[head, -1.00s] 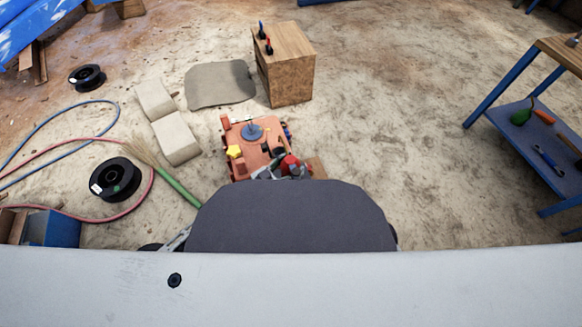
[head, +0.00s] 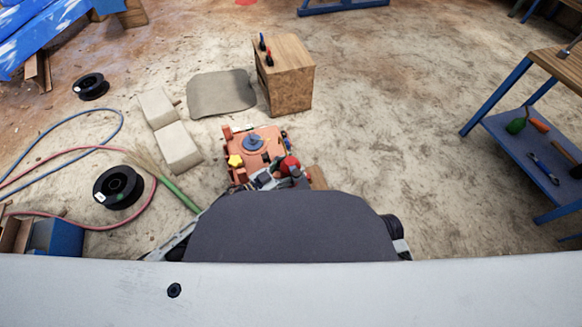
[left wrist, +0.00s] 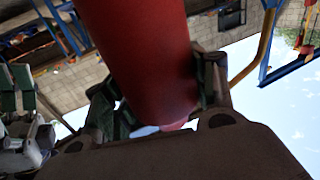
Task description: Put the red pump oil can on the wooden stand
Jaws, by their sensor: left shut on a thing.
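The red pump oil can (head: 289,166) is held in my left gripper (head: 270,179), just in front of the orange machine in the head view. In the left wrist view the can's red body (left wrist: 140,55) fills the upper middle, between the fingers of my left gripper (left wrist: 160,105), which is shut on it. The wooden stand (head: 290,92), a box-like block, stands on the floor farther back, apart from the can.
An orange machine (head: 258,150) with a yellow knob lies between me and the stand. A grey mat (head: 220,93), pale blocks (head: 178,148), a broom (head: 180,192) and cable reels (head: 118,188) are to the left. A blue-framed bench (head: 540,150) is at right. Floor right of the stand is clear.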

